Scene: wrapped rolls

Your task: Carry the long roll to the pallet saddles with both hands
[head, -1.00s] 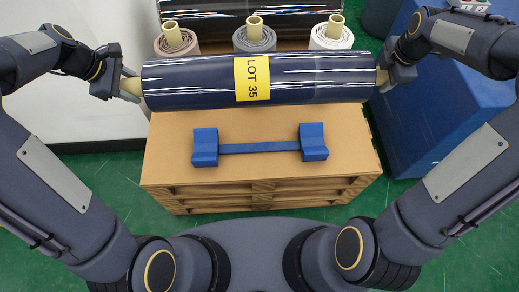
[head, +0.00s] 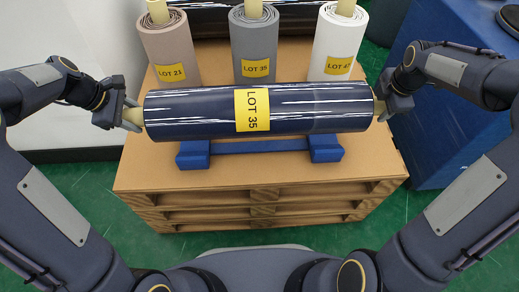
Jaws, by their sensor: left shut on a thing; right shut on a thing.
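The long roll (head: 200,112) is wrapped in shiny dark blue film with a yellow LOT 35 label. It lies level across the head view, with a tan core end showing at each side. My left gripper (head: 130,117) is shut on the left core end. My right gripper (head: 383,108) is shut on the right core end. The blue pallet saddles (head: 194,156), joined by a bar, sit on the pallet (head: 150,177) just in front of and partly behind the roll in the picture. I cannot tell whether the roll touches them.
Three upright rolls stand behind on the pallet: a brown-grey one (head: 168,50), a grey one (head: 254,45) and a white one (head: 339,45). Another dark roll (head: 205,20) lies at the back. A blue block (head: 440,135) stands at the right, a white panel (head: 60,125) at the left.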

